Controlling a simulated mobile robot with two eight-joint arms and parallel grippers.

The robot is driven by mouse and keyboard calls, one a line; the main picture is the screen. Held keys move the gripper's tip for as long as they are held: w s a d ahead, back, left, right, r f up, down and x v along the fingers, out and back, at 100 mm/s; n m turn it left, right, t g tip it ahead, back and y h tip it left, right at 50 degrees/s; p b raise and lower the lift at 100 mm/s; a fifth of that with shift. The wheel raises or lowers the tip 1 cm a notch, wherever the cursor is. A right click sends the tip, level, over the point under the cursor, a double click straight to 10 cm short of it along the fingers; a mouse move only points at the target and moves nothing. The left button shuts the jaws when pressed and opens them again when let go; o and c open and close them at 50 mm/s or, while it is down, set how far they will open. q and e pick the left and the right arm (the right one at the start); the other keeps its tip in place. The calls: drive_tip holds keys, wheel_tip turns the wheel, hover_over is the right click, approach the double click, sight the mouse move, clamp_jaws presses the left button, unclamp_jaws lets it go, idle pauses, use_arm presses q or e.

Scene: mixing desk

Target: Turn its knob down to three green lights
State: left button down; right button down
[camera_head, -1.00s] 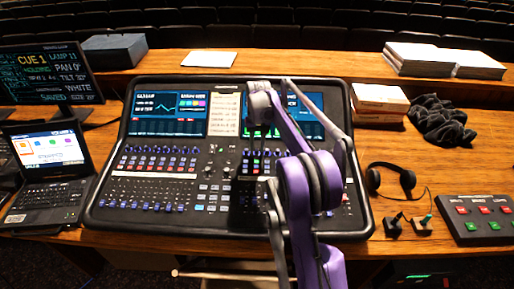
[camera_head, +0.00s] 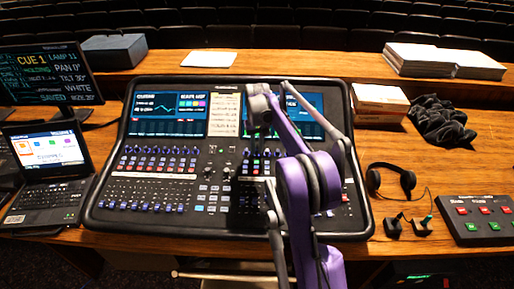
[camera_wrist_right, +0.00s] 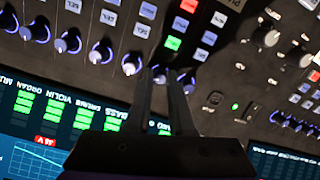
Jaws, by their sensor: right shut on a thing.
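The mixing console (camera_head: 105,213) stands in the middle of the desk, with a row of knobs below its screens. My right gripper (camera_wrist_right: 166,77) is shut on a small knob (camera_wrist_right: 160,73) in that row. In the right wrist view, other blue-ringed knobs stand to either side of it. The console screen (camera_wrist_right: 25,128) there shows columns of green lights under upside-down channel names. My gripper body hides the lower part of the screen near the held knob, so I cannot count that channel's lights. In the head view my right arm covers part of the console. My left gripper is not in view.
A laptop (camera_head: 50,158) and a cue monitor (camera_head: 50,75) stand on the left. Neighbouring knobs sit close to my fingers.

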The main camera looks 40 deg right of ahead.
drive_tip(key=n, duration=0.4)
drive_tip(key=shift+n, duration=0.3)
drive_tip(key=c, duration=1.1)
unclamp_jaws()
drive_tip(key=r, duration=1)
drive_tip(key=shift+w+a+r+p, duration=0.15)
drive_tip(key=shift+a+r+p, duration=0.05)
drive_tip(key=shift+r+p, duration=0.2)
